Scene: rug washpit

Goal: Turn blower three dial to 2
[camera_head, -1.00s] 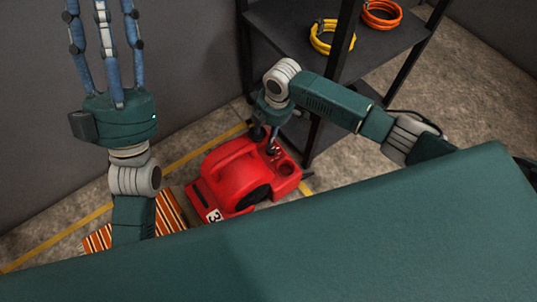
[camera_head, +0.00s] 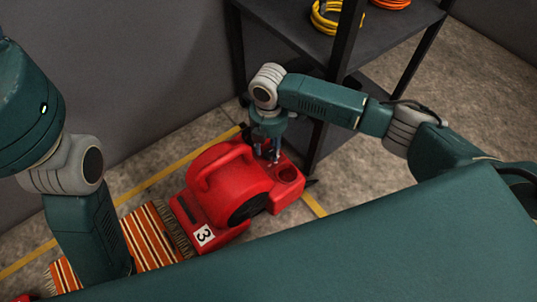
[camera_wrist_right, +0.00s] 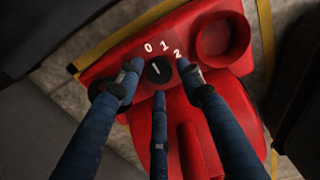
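The red blower (camera_head: 225,185) marked 3 sits on the floor in the head view. Its small black dial (camera_wrist_right: 158,70) shows in the right wrist view, with white figures 0, 1 and 2 along its far side. The dial's white mark tilts up and left, nearest the 0. My right gripper (camera_head: 268,154) points down at the blower's top; in the wrist view its three fingers (camera_wrist_right: 160,76) stand around the dial with small gaps, so it looks open. Contact cannot be told.
A round red cup-like recess (camera_wrist_right: 222,38) lies beside the dial. A dark shelf (camera_head: 300,30) with yellow (camera_head: 326,18) and orange coils stands behind. A striped rug (camera_head: 150,237) lies left of the blower. A grey wall (camera_head: 130,70) is close behind.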

